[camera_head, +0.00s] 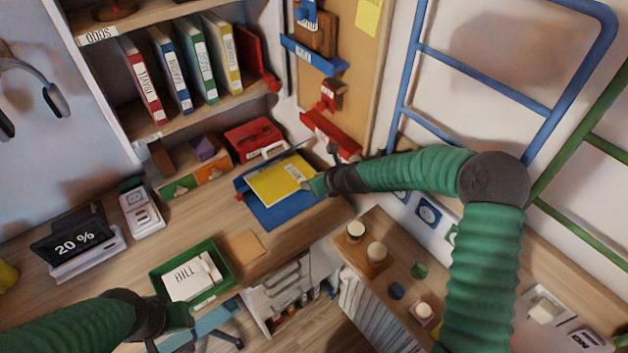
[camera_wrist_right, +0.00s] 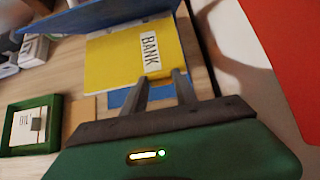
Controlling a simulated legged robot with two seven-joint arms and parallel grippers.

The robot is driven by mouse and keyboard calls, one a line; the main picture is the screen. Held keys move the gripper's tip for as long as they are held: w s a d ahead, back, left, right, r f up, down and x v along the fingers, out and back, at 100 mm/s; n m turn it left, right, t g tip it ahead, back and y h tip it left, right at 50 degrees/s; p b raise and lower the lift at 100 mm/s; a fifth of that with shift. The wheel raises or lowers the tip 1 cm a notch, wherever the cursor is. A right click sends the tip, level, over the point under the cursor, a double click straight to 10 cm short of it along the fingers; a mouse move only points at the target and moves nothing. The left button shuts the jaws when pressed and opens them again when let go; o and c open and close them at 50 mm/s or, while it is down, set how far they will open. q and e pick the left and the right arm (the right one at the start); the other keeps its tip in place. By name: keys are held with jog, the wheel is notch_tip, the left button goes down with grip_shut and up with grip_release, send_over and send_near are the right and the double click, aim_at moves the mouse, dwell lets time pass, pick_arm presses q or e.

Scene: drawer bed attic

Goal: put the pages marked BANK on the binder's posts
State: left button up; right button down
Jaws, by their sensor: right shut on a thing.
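The yellow pages marked BANK (camera_head: 280,180) are over the open blue binder (camera_head: 290,214) on the desk. They also show in the right wrist view (camera_wrist_right: 115,60), with the label upright near their right edge. My right gripper (camera_head: 308,184) is shut on the right edge of the pages; its fingers show in the right wrist view (camera_wrist_right: 162,80). The binder's posts cannot be made out, and I cannot tell whether the pages touch them. My left gripper (camera_head: 186,318) is at the front edge of the green tray, its fingers unclear.
The green tray (camera_head: 232,273) holds white sheets marked BILL (camera_head: 188,281). A red box (camera_head: 252,139) stands behind the binder. Several binders stand on the shelf (camera_head: 185,125). A tan card (camera_head: 243,246) lies on the desk. A blue ladder (camera_head: 480,91) rises at right.

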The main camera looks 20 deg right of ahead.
notch_tip(320, 180, down, 5)
jog(key=b, duration=0.3)
jog(key=shift+s+b, duration=0.1)
jog(key=shift+b, duration=0.3)
jog(key=shift+d+f, duration=0.1)
jog(key=shift+f, duration=0.2)
jog(key=shift+r, duration=0.15)
jog(key=shift+w+a, duration=0.2)
jog(key=shift+w, duration=0.2)
dwell(0.5)
jog(key=shift+a+f+b, duration=0.1)
jog(key=shift+f+b, duration=1.55)
jog(key=shift+f, duration=0.55)
jog(key=c, duration=0.9)
grip_release()
